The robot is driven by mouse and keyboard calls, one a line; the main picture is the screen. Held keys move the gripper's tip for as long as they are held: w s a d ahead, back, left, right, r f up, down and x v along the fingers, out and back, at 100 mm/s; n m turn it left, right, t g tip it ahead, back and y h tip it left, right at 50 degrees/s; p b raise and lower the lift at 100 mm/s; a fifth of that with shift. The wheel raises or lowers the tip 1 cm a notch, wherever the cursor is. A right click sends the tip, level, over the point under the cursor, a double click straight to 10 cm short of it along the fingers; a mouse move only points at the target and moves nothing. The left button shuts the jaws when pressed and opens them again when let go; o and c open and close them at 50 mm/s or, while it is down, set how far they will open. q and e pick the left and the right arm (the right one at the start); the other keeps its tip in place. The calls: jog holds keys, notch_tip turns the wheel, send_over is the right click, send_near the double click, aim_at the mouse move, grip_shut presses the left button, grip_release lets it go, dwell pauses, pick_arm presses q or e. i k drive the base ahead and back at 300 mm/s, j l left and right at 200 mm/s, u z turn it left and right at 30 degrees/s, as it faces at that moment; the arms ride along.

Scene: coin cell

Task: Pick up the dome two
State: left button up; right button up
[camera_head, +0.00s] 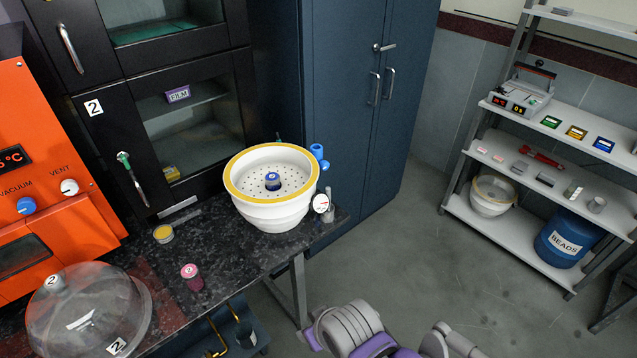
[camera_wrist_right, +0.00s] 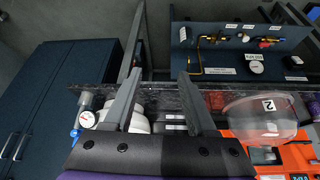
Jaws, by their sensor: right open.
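The dome two is a clear, round cover (camera_head: 95,315) on the dark speckled counter at the lower left of the head view. It has a knob on top and white labels reading 2. It also shows at the right of the right wrist view (camera_wrist_right: 262,121), apart from my gripper. My right gripper (camera_wrist_right: 159,74) is open with nothing between its fingers. In the head view only grey and purple arm parts show at the bottom. My left gripper is in neither view.
A white perforated bowl (camera_head: 273,215) with a yellow rim stands on the counter (camera_head: 235,264). A pink-lidded jar (camera_head: 192,277) and a small yellow-topped tin (camera_head: 163,234) are nearer the dome. An orange oven (camera_head: 65,220) stands behind. A shelf rack (camera_head: 520,215) is at the right.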

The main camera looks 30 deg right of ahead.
aim_at(89, 309)
jog(key=z, duration=0.75)
jog(key=u, duration=1.55)
